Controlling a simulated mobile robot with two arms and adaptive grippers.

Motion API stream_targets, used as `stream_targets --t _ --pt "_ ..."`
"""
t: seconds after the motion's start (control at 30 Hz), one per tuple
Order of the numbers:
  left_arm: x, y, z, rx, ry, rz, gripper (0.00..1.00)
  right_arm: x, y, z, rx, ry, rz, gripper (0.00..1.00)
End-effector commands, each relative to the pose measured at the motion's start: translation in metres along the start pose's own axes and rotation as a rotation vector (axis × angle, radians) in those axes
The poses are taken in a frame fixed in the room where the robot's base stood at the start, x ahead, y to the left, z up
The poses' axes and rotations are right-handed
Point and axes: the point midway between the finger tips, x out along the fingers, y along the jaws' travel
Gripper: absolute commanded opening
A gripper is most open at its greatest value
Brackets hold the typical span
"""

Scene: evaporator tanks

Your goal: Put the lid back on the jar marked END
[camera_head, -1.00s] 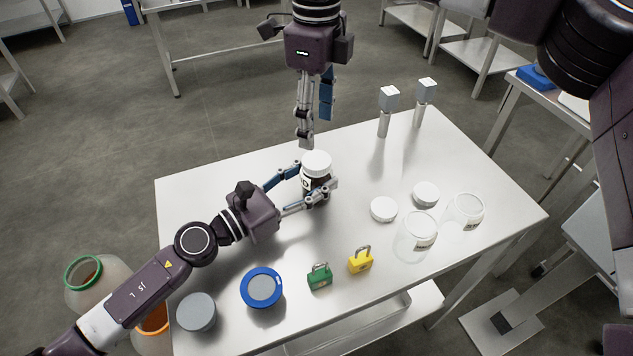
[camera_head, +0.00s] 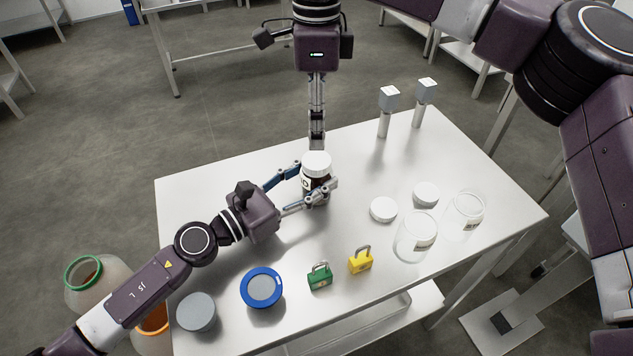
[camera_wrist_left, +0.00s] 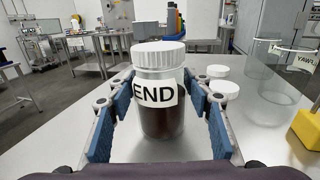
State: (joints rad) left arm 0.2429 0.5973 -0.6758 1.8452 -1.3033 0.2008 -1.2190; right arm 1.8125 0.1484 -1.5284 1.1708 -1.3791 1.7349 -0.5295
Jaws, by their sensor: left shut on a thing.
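The jar marked END (camera_wrist_left: 158,115) stands upright with dark contents. A white ribbed lid (camera_wrist_left: 159,54) sits on its mouth; whether it is screwed tight I cannot tell. In the head view the jar (camera_head: 308,182) and lid (camera_head: 316,163) are near the table's back edge. My left gripper (camera_head: 318,188) is shut around the jar's body, a blue-padded finger on each side. My right gripper (camera_head: 317,143) points down just behind and above the lid, seen edge-on, apart from or barely near it. Its finger opening is hidden.
Two loose white lids (camera_head: 383,209) (camera_head: 425,194) lie right of the jar, beside two clear open jars (camera_head: 416,240) (camera_head: 464,212). A green padlock (camera_head: 319,278), yellow padlock (camera_head: 360,262), blue-rimmed round item (camera_head: 262,288) and grey round item (camera_head: 196,312) are along the front.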

Motion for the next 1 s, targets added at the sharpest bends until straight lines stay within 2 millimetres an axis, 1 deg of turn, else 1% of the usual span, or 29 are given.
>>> stream_targets --t 0.23,0.33,0.47,0.7,0.8,0.9,1.0 --pt "0.0 0.0 0.0 0.001 0.0 0.001 0.0 0.0 0.0 0.0 0.001 0.0 0.0 0.55" --pt "0.0 0.0 0.0 0.001 0.0 0.001 0.0 0.005 0.0 0.0 0.001 0.0 0.0 0.55" --pt "0.0 0.0 0.0 0.001 0.0 0.0 0.0 0.021 0.0 0.0 0.001 0.0 0.002 0.55" --pt "0.0 0.0 0.0 0.001 0.0 0.0 0.0 0.059 0.001 0.0 0.002 0.0 0.002 0.55" --pt "0.0 0.0 0.0 0.001 0.0 0.0 0.0 0.07 0.0 0.0 0.003 0.0 0.002 0.55" --pt "0.0 0.0 0.0 0.001 -0.001 0.0 0.0 0.077 0.0 0.0 0.003 -0.001 0.001 0.55" --pt "0.0 0.0 0.0 0.001 0.0 0.001 0.0 0.08 0.0 0.0 0.003 -0.001 -0.001 0.55"
